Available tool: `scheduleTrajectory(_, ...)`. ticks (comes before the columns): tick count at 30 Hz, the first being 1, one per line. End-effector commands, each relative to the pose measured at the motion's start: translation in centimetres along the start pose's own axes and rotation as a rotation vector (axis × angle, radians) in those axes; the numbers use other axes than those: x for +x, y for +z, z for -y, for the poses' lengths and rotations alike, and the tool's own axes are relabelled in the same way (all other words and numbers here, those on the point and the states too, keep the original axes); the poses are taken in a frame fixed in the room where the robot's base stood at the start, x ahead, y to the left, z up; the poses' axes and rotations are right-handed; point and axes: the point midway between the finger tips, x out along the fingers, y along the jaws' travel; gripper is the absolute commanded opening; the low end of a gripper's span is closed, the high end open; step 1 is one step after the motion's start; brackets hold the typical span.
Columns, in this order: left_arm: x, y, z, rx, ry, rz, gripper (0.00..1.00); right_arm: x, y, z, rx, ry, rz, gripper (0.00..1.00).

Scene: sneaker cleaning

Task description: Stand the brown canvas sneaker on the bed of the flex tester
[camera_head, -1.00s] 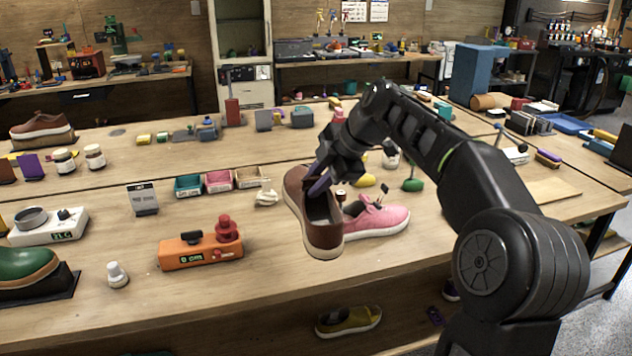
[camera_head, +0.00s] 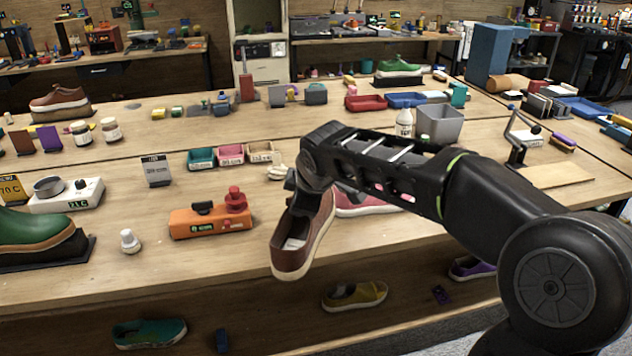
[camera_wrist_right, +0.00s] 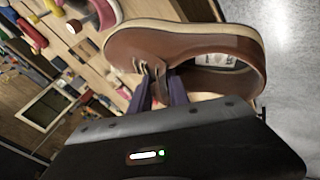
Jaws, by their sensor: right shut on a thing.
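An orange device (camera_head: 210,218) with a red knob and a small display stands on the table to the left of the sneaker. I cannot tell for sure that it is the flex tester. My left gripper is out of view.
A pink sneaker (camera_head: 365,205) sits behind the held shoe, partly hidden by my arm. A white knob-like piece (camera_head: 130,241) and a green boot (camera_head: 38,233) stand at left. Small trays (camera_head: 230,155) lie behind the orange device. Bare tabletop lies in front of it.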

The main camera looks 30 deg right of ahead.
Motion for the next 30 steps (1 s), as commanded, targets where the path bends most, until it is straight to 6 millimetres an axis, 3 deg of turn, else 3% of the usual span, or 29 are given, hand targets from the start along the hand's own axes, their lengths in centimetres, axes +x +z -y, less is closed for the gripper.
scheduleTrajectory(21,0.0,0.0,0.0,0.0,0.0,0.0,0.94,7.4,-7.1,16.4,0.722,0.258,0.476,0.0)
scheduleTrajectory(30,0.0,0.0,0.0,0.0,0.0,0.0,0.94,7.5,-6.9,16.9,0.722,0.262,0.493,0.0)
